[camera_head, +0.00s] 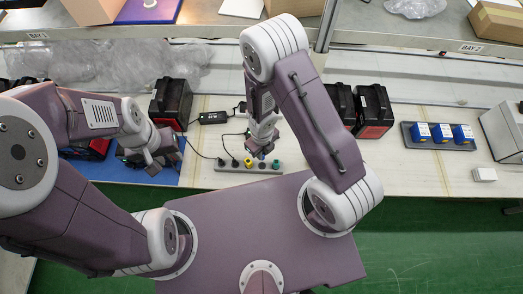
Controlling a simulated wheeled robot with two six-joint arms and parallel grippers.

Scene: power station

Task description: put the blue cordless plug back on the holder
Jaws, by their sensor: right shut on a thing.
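My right gripper (262,153) is low over the grey power strip (226,168) in the middle of the bench. It is shut on a small bluish thing that looks like the blue cordless plug; the fingers hide most of it. Whether it touches the strip I cannot tell. My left gripper (163,162) looks open, above the blue mat at the left.
Yellow, dark and green plugs (276,164) sit in the strip. A black adapter (213,118) and its cable lie behind it. Black-and-red battery packs (373,110) stand left of the holder, and a grey box (504,130) right of it. The bench front is clear between strip and holder.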

